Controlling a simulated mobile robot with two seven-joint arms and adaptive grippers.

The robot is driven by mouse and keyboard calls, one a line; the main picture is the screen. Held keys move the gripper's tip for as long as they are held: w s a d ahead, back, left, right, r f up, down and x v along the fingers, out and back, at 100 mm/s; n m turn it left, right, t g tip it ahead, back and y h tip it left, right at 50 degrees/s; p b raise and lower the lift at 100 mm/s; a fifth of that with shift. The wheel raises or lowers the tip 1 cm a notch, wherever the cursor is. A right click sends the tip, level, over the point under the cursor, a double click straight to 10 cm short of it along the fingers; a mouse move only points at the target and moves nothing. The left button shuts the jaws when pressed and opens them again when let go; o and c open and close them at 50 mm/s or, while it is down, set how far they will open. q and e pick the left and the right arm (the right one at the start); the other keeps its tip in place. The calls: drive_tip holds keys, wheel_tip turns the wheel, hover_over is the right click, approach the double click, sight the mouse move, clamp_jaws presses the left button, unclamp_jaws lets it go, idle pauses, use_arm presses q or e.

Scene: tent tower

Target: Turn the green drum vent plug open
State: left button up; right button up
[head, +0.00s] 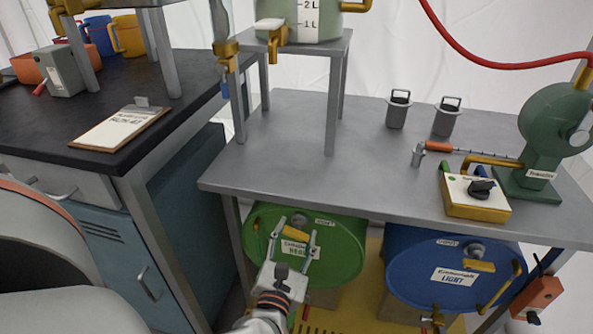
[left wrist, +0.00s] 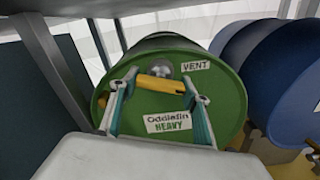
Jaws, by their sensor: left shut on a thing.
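The green drum (head: 345,250) lies on its side under the grey bench, its round end facing me. Its vent plug has a yellow bar handle (left wrist: 160,83) in front of a grey metal boss, beside a VENT label (left wrist: 196,66). My left gripper (head: 298,228) reaches up from below, with a finger at each end of the bar, and is shut on it. The bar lies nearly level, tilted slightly down to the right in the left wrist view. A label reading HEAVY (left wrist: 168,122) sits below it between the fingers. My right gripper is not in view.
A blue drum (head: 420,275) lies right of the green one. The bench top (head: 285,155) overhangs both, and a bench leg (head: 238,235) stands close left of the green drum. A yellow box with a black knob (head: 475,195) and a green machine (head: 545,140) stand above.

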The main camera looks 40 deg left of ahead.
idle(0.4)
use_arm(q)
drive_tip(key=o, duration=1.1)
drive_tip(key=v, duration=0.7)
drive_tip(key=shift+s+d, duration=0.2)
